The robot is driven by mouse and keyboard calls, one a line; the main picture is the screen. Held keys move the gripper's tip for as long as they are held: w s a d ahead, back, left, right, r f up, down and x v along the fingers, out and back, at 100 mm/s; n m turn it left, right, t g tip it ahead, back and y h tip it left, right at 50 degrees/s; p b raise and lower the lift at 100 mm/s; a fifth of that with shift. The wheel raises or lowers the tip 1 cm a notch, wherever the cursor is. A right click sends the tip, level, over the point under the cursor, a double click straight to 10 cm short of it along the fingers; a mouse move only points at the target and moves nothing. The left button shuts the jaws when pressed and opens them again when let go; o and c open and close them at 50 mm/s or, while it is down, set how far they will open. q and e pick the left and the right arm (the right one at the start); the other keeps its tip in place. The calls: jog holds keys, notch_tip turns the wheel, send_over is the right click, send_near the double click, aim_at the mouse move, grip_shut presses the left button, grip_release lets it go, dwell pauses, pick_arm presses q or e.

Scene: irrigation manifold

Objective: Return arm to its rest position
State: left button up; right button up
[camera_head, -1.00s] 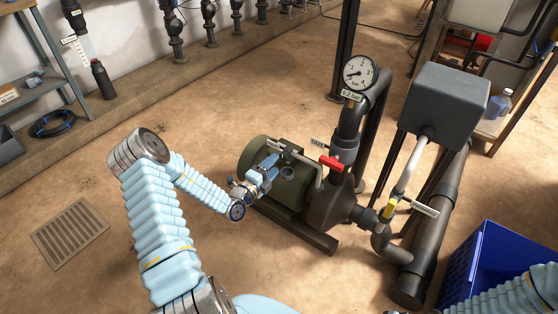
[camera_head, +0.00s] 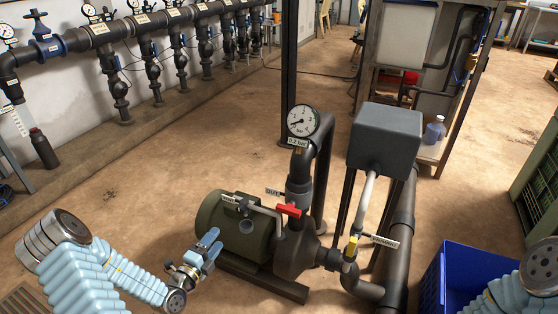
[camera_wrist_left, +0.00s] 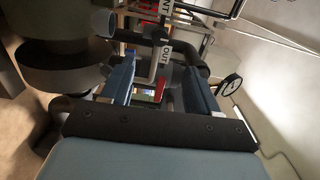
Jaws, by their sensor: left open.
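My left arm comes in from the lower left of the head view. My left gripper (camera_head: 208,246) is in front of the green pump motor (camera_head: 236,224), a little left of the red valve handle (camera_head: 288,210).
The pressure gauge (camera_head: 302,123) stands on the pump's pipe, next to a grey box (camera_head: 385,138). A blue crate (camera_head: 468,270) is at the lower right. A manifold with several valves (camera_head: 150,25) runs along the wall. Open floor lies left of the pump.

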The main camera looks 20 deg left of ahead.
pick_arm(q)
jog(key=s+d+f+m+g+h, duration=0.1)
jog(key=s+d+m+g+h, duration=0.25)
jog(key=d+m, duration=0.35)
jog(key=s+d+f+m+g+h, duration=0.2)
jog(key=d+m+g+h, duration=0.25)
jog(key=d, duration=0.45)
jog(key=s+d+f+m+g+h, duration=0.1)
jog(key=s+d+m+g+h, duration=0.25)
jog(key=d+m, duration=0.45)
jog(key=s+d+f+m+g+y, duration=0.1)
jog(key=s+d+f+m+g, duration=0.1)
jog(key=s+f+m+g, duration=0.25)
jog(key=s+d+f+m+g+y, duration=0.1)
jog(key=s+d+m+g+y, duration=0.15)
jog(key=s+m+g, duration=0.4)
jog(key=w+f+m+t+y, duration=0.1)
jog(key=m, duration=0.6)
jog(key=w+f+m+t+y, duration=0.1)
jog(key=m+t+y, duration=0.1)
jog(key=m, duration=0.5)
jog(key=w+f+m+t+y, duration=0.1)
jog(key=w+m+t+y, duration=0.1)
jog(key=m, duration=0.5)
jog(key=shift+f, duration=0.4)
